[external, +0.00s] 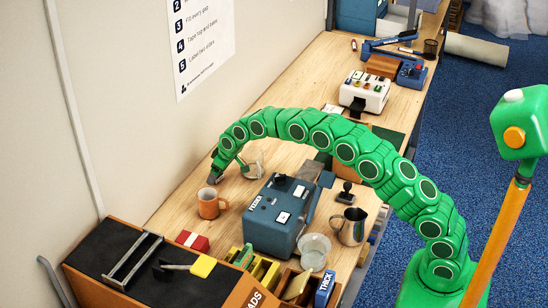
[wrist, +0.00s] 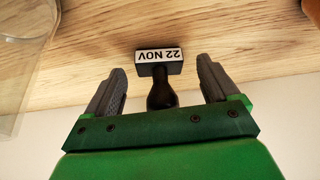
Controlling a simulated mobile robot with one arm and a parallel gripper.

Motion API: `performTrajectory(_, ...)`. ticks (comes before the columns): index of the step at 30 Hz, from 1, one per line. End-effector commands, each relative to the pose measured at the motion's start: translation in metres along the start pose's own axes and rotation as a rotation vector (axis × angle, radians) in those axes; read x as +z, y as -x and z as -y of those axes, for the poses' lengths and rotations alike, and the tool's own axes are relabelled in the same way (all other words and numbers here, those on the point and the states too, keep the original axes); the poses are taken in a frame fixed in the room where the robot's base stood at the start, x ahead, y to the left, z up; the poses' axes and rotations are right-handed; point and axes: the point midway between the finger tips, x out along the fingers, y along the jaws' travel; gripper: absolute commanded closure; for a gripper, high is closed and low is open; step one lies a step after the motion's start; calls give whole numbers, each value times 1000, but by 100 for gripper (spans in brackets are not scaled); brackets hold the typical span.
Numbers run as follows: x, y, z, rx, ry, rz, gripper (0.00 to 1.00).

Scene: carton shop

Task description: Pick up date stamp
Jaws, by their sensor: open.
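The date stamp (wrist: 159,61) shows in the wrist view as a black block with a white "22 NOV" label and a dark rounded handle. My gripper (wrist: 161,66) is open, with one grey finger on each side of the stamp's handle and visible gaps between. In the external view my gripper (external: 213,178) is low over the far left of the wooden bench, just behind the orange mug. The date stamp cannot be made out clearly there.
The orange mug (external: 211,203) stands close to my gripper. A clear container (wrist: 22,55) is at the left in the wrist view. A blue machine (external: 281,217), a black stamp-like object (external: 345,193) and a metal jug (external: 351,227) stand to the right on the bench.

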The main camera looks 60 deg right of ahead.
Motion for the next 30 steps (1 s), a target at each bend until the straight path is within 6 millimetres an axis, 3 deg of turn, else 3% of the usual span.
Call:
performTrajectory(5, 0, 0, 0, 0, 0, 0, 15)
performTrajectory(16, 0, 0, 0, 0, 0, 0, 72)
performTrajectory(25, -1, 2, 0, 0, 0, 0, 72)
performTrajectory(30, -6, 13, 0, 1, 0, -3, 72)
